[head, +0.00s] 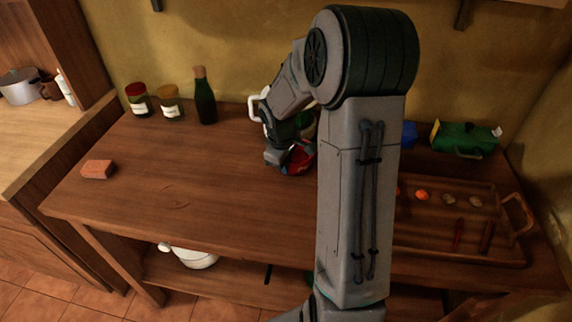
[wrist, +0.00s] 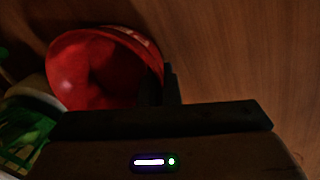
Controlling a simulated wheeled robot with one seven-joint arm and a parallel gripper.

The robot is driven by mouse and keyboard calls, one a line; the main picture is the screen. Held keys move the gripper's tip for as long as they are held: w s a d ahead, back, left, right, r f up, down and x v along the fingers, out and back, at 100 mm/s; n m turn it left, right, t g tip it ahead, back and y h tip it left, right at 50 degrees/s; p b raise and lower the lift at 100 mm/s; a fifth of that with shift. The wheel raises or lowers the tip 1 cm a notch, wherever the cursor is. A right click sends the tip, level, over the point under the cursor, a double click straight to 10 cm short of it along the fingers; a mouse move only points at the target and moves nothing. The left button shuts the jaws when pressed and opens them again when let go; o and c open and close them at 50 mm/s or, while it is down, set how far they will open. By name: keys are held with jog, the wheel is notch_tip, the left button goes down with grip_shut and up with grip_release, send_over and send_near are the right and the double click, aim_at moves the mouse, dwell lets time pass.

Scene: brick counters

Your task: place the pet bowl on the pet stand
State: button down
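The pet bowl (wrist: 95,72) is red and round, with white marks on its outer wall. In the head view only part of the bowl (head: 302,158) shows, beside my gripper (head: 284,160), low over the wooden counter. In the wrist view the fingers of my gripper (wrist: 161,86) stand close together at the bowl's right rim, one on each side of the wall, and look shut on it. I cannot tell if the bowl touches the counter. I cannot make out the pet stand for sure; my arm hides part of the counter.
A green item in a pale container (wrist: 30,125) lies close below the bowl. A brick (head: 97,169), two jars (head: 171,103) and a dark bottle (head: 204,100) stand on the left. A wooden tray (head: 480,262) and a green case (head: 465,138) are right. The counter's left middle is clear.

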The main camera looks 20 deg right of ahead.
jog(key=c, duration=2.1)
grip_release()
jog(key=shift+f, duration=0.2)
jog(key=o, duration=0.5)
jog(key=shift+r, duration=0.1)
jog(key=shift+c, duration=0.2)
notch_tip(320, 180, up, 12)
jog(key=s+a, duration=0.1)
jog(key=a, duration=0.1)
jog(key=s+a+r+m, duration=0.1)
jog(key=s+a+m, duration=0.1)
jog(key=s, duration=0.4)
jog(key=s+a+m+t, duration=0.1)
jog(key=s+a+m, duration=0.1)
jog(key=s, duration=0.4)
jog(key=s+a+r+m+y, duration=0.1)
jog(key=s+a+m, duration=0.1)
jog(key=s+a, duration=0.2)
jog(key=s, duration=0.2)
jog(key=shift+s+a+r+m+t+p, duration=0.3)
jog(key=shift+s+m+t+p, duration=0.05)
jog(key=shift+m+t, duration=0.05)
jog(key=shift+o, duration=0.5)
jog(key=shift+s+a+f+m, duration=0.1)
jog(key=shift+s+f+m, duration=0.15)
jog(key=shift+s, duration=0.35)
